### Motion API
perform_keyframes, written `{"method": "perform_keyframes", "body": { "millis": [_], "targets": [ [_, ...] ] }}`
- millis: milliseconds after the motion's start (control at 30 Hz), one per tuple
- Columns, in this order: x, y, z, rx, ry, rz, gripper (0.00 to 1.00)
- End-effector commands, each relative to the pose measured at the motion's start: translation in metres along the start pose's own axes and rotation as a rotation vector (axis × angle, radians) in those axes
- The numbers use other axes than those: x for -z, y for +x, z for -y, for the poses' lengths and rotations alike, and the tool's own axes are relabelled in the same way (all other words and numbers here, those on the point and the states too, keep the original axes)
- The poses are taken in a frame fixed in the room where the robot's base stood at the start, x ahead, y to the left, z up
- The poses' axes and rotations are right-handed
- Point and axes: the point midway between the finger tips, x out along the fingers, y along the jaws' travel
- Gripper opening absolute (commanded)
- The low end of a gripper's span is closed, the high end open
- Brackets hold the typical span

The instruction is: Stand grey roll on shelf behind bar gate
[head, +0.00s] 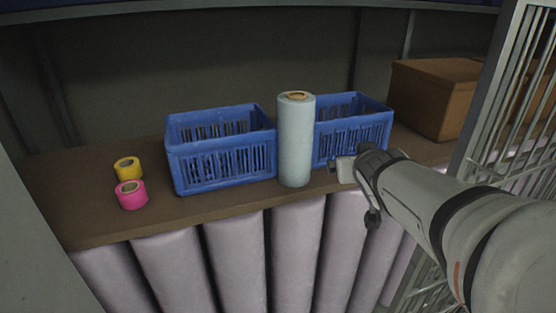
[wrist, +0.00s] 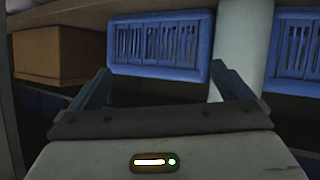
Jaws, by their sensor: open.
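The grey roll (head: 296,140), pale with a brown core end, stands upright near the front edge of the wooden shelf (head: 75,205), between two blue crates. It also shows right of centre in the wrist view (wrist: 241,40). The bar gate (head: 506,95) is at the right, its frame and bars partly behind my arm; the shelf front at the roll is uncovered. My gripper (head: 344,168) is open just right of the roll, in front of the right crate. In the wrist view my gripper (wrist: 162,86) has nothing between its fingers; one finger overlaps the roll's edge. Contact cannot be told.
A left blue crate (head: 222,165) and a right blue crate (head: 350,135) flank the roll. Yellow tape (head: 127,163) and pink tape (head: 131,200) lie at left. A brown box (head: 433,105) stands at right. Several pale rolls (head: 240,250) stand below the shelf. The shelf's left is mostly clear.

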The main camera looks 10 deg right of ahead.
Motion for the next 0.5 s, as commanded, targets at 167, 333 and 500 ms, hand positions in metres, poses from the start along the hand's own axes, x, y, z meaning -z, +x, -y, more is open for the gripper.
{"method": "perform_keyframes", "body": {
  "millis": [167, 333, 500],
  "targets": [
    [-0.079, -0.041, 0.032, 0.026, -0.002, 0.347, 1.00],
    [-0.138, -0.088, 0.065, 0.141, -0.032, 0.626, 1.00],
    [-0.165, -0.119, 0.083, 0.227, -0.056, 0.766, 1.00]
  ]
}}
